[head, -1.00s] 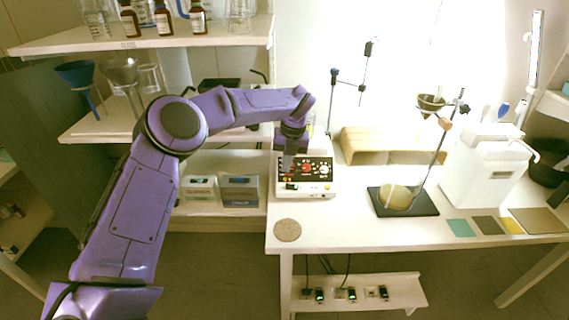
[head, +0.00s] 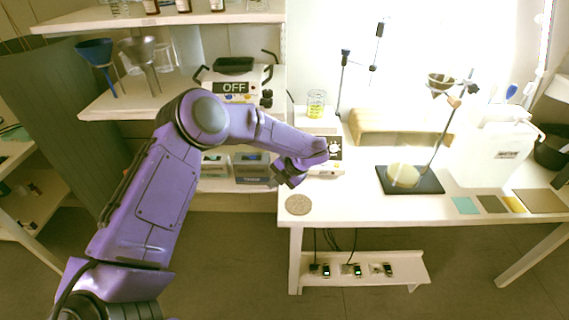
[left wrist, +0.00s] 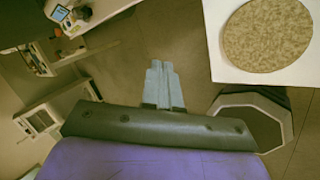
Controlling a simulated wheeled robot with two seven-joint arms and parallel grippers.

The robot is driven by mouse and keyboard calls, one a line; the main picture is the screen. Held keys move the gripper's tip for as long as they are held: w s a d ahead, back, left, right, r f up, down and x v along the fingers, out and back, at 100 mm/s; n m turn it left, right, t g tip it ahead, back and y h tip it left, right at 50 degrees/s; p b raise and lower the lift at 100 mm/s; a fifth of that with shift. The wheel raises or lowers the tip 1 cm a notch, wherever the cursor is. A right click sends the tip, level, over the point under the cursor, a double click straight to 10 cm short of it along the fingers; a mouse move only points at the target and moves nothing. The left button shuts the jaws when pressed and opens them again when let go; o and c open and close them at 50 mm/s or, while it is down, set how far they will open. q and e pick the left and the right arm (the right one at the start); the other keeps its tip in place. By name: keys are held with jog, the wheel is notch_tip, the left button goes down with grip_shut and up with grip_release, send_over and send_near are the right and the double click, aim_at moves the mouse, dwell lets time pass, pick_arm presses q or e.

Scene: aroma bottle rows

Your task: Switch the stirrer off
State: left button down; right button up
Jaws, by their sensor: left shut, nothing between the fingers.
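The stirrer (head: 335,148) stands at the table's left end, a white unit with a dark front panel and a pale round knob. My left arm covers part of its panel. A glass beaker with yellow liquid (head: 316,103) stands on or behind it. My left gripper (head: 274,181) is to the left of the stirrer, near the table's left edge, and does not touch its panel. In the left wrist view the gripper fingers (left wrist: 162,78) are shut together with nothing between them. My right gripper is not in view.
A device with an OFF display (head: 234,88) stands on the left shelf. A round cork mat (head: 298,205) lies at the table's front left corner and also shows in the left wrist view (left wrist: 267,35). A stand with a black base (head: 410,180) is to the right.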

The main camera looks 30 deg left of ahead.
pick_arm(q)
jog(key=s+d+f+m+t+y, duration=0.1)
jog(key=s+f+m+t+y, duration=0.35)
jog(key=s+f+m, duration=1.05)
jog(key=s+d+f+m+h, duration=0.1)
jog(key=s+d+m+h, duration=0.1)
jog(key=s+m+h, duration=0.2)
jog(key=s+d+f+m+h, duration=0.2)
jog(key=s+m, duration=0.8)
jog(key=s, duration=0.5)
jog(key=shift+s+d+h, duration=0.4)
jog(key=shift+d+h, duration=0.05)
jog(key=shift+h, duration=0.5)
